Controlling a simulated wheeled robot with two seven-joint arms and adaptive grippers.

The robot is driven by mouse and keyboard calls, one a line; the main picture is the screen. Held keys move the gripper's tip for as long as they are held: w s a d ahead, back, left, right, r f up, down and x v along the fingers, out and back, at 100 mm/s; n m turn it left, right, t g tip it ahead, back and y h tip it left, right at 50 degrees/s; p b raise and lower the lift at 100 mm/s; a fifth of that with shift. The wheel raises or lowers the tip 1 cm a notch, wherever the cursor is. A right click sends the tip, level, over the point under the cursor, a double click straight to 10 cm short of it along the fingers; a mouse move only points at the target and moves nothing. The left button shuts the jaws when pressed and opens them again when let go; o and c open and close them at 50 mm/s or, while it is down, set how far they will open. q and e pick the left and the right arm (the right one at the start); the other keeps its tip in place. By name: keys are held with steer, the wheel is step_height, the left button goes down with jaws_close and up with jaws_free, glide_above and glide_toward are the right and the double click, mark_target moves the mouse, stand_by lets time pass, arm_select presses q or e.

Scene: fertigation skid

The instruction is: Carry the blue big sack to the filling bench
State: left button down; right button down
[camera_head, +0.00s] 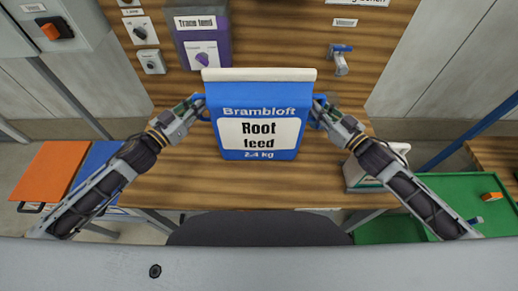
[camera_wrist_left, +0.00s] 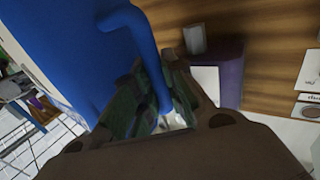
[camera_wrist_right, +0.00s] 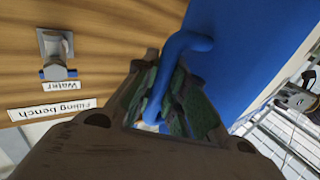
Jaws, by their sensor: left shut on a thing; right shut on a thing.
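The blue big sack (camera_head: 262,92), with a white top edge and a label reading "Brambloft Root feed 2.4 kg", is upright between my two grippers, in front of the wooden back panel. My left gripper (camera_head: 196,108) is shut on the sack's left handle; the blue handle (camera_wrist_left: 152,62) shows between its fingers in the left wrist view. My right gripper (camera_head: 323,112) is shut on the right handle (camera_wrist_right: 184,52). The filling bench's wooden top (camera_head: 190,182) lies below; its sign (camera_wrist_right: 52,110) shows in the right wrist view. I cannot tell whether the sack's base touches the bench.
A purple "Trace feed" box (camera_head: 200,35) stands behind the sack on the left. A water tap (camera_head: 341,60) is on the back panel to the right. A grey-white box (camera_head: 362,178) sits at the bench's right end. A green tray (camera_head: 470,195) is further right, an orange panel (camera_head: 45,175) left.

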arm_select(q)
steer(key=shift+f, duration=0.1)
arm_select(e)
steer(key=shift+f, duration=0.1)
arm_select(q)
steer(key=c, duration=1.9)
jaws_free()
steer(key=shift+f, duration=0.2)
arm_select(e)
steer(key=c, duration=1.9)
jaws_free()
steer(key=shift+f, duration=0.2)
arm_select(q)
steer(key=o, duration=0.4)
arm_select(e)
steer(key=o, duration=0.4)
steer(key=shift+s, duration=0.1)
steer(key=shift+f, duration=0.1)
arm_select(q)
steer(key=shift+s+a, duration=0.1)
steer(key=shift+s, duration=0.15)
steer(key=shift+v, duration=3.75)
steer(key=shift+a, duration=0.1)
arm_select(e)
steer(key=shift+s, duration=0.15)
